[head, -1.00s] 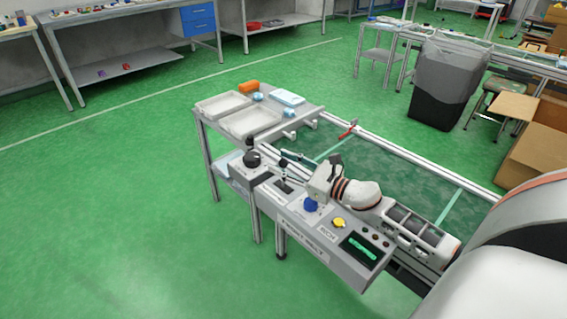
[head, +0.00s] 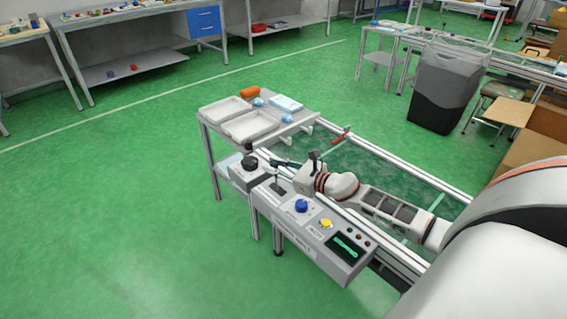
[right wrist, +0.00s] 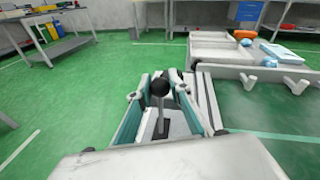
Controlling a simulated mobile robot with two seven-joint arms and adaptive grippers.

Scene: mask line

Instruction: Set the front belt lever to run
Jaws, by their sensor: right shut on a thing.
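The front belt lever (head: 278,183) is a thin stick with a dark knob, rising from a pale plate on the grey "FRONT BELT" control panel (head: 318,262). In the right wrist view the lever's round black knob (right wrist: 159,88) stands above its grey stem, between my teal finger pads. My right gripper (head: 277,163) is at the lever, behind the panel's left part; it also shows in the right wrist view (right wrist: 160,112). It is shut on the lever. The plate's markings are too small to read. My left gripper is out of view.
Pale trays (head: 227,110) stand on a side table.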

